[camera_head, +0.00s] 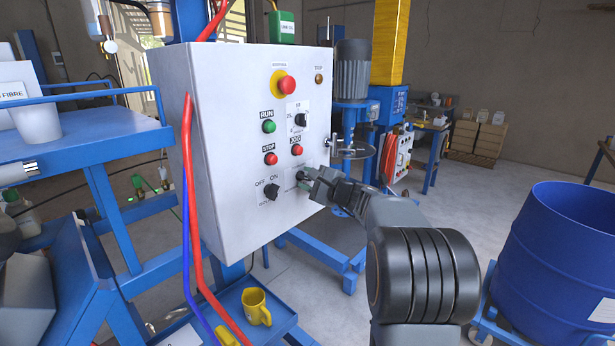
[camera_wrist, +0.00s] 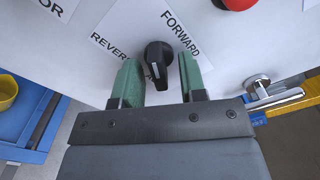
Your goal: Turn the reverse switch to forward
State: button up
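The reverse switch is a black knob (camera_wrist: 158,58) on a white label (camera_wrist: 118,30) marked REVERSE on the left and FORWARD on the right in the wrist view. A pale mark shows on the knob's lower part; which word it selects is hard to tell. My gripper (camera_wrist: 157,72) has its two green fingers on either side of the knob, with a narrow gap visible at the right finger. Contact on the left is unclear. In the head view my gripper (camera_head: 309,181) is at the lower right of the white control box (camera_head: 225,200), partly hiding the switch.
The box also carries an OFF/ON switch (camera_head: 271,192), a red emergency button (camera_head: 287,85), a green RUN button (camera_head: 269,127) and a red JOG button (camera_head: 297,150). A metal latch (camera_wrist: 257,86) is right of the gripper. A yellow mug (camera_head: 256,307) stands below the box.

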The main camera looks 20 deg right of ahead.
jog(key=shift+w+a, duration=0.2)
jog(key=shift+w, duration=0.1)
jog(key=c, duration=0.6)
jog(key=shift+o, duration=0.2)
jog(key=shift+m, duration=0.3)
jog(key=m, duration=0.5)
jog(key=shift+p, duration=0.3)
jog(key=m+p, duration=0.2)
jog(key=m, duration=0.4)
jog(key=shift+a, duration=0.1)
